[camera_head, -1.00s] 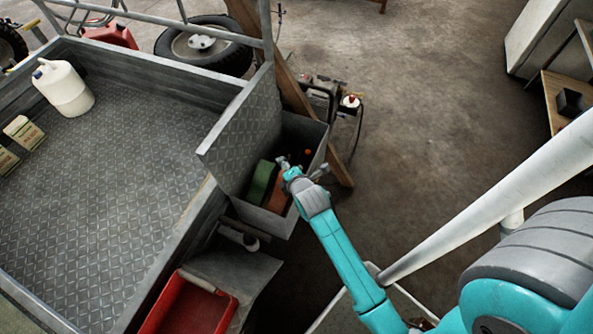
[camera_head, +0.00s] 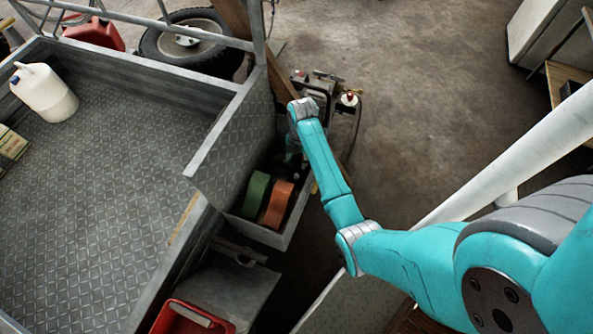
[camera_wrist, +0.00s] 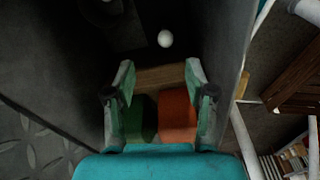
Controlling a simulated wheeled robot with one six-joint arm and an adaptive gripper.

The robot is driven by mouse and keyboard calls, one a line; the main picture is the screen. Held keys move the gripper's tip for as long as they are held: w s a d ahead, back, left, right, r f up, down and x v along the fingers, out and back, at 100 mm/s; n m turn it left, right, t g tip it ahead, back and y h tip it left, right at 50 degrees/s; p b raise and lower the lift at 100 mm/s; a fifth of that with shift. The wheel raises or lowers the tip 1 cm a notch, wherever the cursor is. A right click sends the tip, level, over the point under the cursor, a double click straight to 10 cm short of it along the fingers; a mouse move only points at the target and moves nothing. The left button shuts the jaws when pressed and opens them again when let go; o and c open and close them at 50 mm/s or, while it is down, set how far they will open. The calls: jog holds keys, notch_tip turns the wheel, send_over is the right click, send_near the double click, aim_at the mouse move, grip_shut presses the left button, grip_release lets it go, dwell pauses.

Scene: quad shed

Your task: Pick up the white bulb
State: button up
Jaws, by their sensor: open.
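The white bulb (camera_wrist: 165,38) is a small round white shape on the dark floor of a narrow open box, in the wrist view. My gripper (camera_wrist: 160,72) is open and empty above the box's inside. The bulb lies beyond its fingertips, roughly midway between them sideways, and does not touch them. In the head view my arm's end reaches down over the far part of the box (camera_head: 290,234), and the bulb is hidden there.
A green roll (camera_head: 256,195) and an orange roll (camera_head: 276,204) stand in the box's near part. The raised lid (camera_head: 235,140) borders its left side. A brown strip (camera_wrist: 160,77) crosses the box beneath the fingers. A machine (camera_head: 318,90) stands behind the box.

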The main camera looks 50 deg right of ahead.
aim_at(297, 174)
jog(key=f, duration=0.5)
jog(key=shift+s+a+f, duration=0.15)
jog(key=shift+a+f, duration=0.05)
jog(key=shift+a, duration=0.05)
jog(key=shift+s+a+f, duration=0.1)
jog(key=shift+f, duration=0.8)
jog(key=shift+s+a+f, duration=0.15)
jog(key=shift+f, duration=0.7)
jog(key=shift+s+a+f, duration=0.1)
jog(key=shift+f, duration=0.8)
jog(key=c, duration=0.9)
